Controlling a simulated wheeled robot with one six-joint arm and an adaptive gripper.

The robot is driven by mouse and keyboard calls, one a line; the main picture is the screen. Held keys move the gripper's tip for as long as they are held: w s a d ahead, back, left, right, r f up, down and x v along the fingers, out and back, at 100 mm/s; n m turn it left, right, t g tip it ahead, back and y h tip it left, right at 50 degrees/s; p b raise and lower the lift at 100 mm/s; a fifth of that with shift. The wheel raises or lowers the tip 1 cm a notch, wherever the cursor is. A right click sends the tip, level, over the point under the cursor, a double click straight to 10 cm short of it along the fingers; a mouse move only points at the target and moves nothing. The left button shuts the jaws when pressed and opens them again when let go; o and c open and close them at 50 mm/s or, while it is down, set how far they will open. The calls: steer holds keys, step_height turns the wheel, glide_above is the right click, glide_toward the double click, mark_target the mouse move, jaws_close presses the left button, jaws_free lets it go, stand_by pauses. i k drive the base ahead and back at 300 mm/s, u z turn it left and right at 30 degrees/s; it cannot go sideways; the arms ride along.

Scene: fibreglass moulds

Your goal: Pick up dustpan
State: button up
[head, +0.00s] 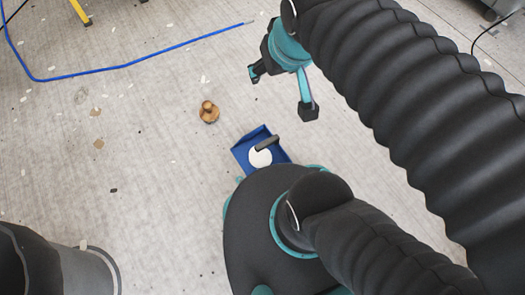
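The dustpan (241,154) is blue with a dark handle and lies on the floor near the middle of the head view. A white round patch or object (260,157) shows in its pan. My arm's dark lower part stands right below it in the picture and may hide part of its near edge. My gripper (281,95) is above and to the right of the dustpan in the picture, apart from it. Its two fingers are spread wide with nothing between them.
A small brown wooden knob-like object (208,112) stands on the floor up and left of the dustpan. A blue hose (130,66) runs across the upper left floor. A grey cylinder (85,270) stands at the lower left. The left floor is mostly clear, with small scraps.

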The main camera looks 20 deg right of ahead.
mark_target(258, 149)
steer(key=z, duration=0.05)
steer(key=k, duration=0.5)
steer(key=z, duration=1.45)
steer(key=k, duration=1.15)
steer(key=u, duration=1.65)
steer(key=i, duration=0.5)
steer(key=u, duration=0.1)
